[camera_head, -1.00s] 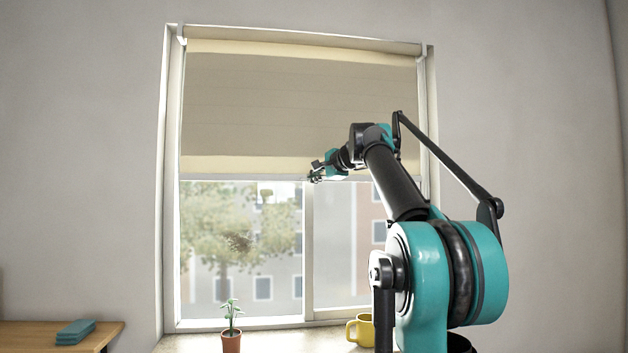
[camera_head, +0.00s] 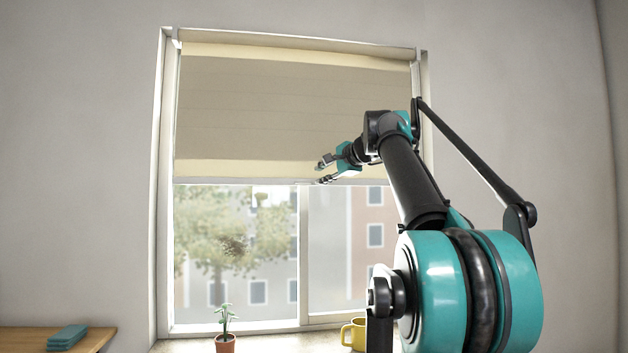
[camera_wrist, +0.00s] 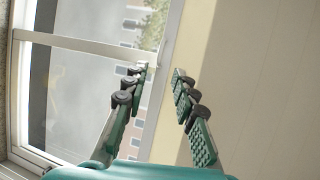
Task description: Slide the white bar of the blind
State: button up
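The beige roller blind (camera_head: 290,110) hangs over the upper half of the window. Its white bar (camera_head: 235,182) runs level along the blind's lower edge. My gripper (camera_head: 322,172) is near the bar, right of its middle. In the wrist view my gripper (camera_wrist: 159,71) is open, with its two fingers apart. The pale edge of the blind, with the bar, runs between the fingers there. I see no finger pressed on the bar, and I cannot tell how far the fingertips are from it.
A potted plant (camera_head: 226,338) and a yellow mug (camera_head: 356,333) stand on the sill (camera_head: 285,343). A wooden table (camera_head: 85,337) with a teal stack (camera_head: 68,336) is at lower left. The window frame (camera_head: 165,200) borders the glass. The space before the left pane is clear.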

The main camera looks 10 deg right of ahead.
jog(key=shift+v, duration=1.9)
jog(key=s+a+f+n+g, duration=0.2)
jog(key=f+n, duration=0.1)
jog(key=f, duration=1)
jog(key=s+a+f+n+g+h, duration=0.1)
jog(key=s+a+f+n+g, duration=0.15)
jog(key=f, duration=1.15)
jog(key=s+a+f+n+g, duration=0.1)
jog(key=f+n+g, duration=0.15)
jog(key=f, duration=1.05)
jog(key=s+d+f+n+g+h, duration=0.1)
jog(key=s+f+n+h, duration=0.1)
jog(key=s+f, duration=1)
jog(key=s+d+f+n+g+h, duration=0.1)
jog(key=s+d+f+n+h, duration=0.1)
jog(key=s+f, duration=1.1)
notch_tip(320, 180, down, 7)
jog(key=shift+f+n+g+h, duration=0.1)
jog(key=shift+n+g+h, duration=0.35)
jog(key=shift+n, duration=0.75)
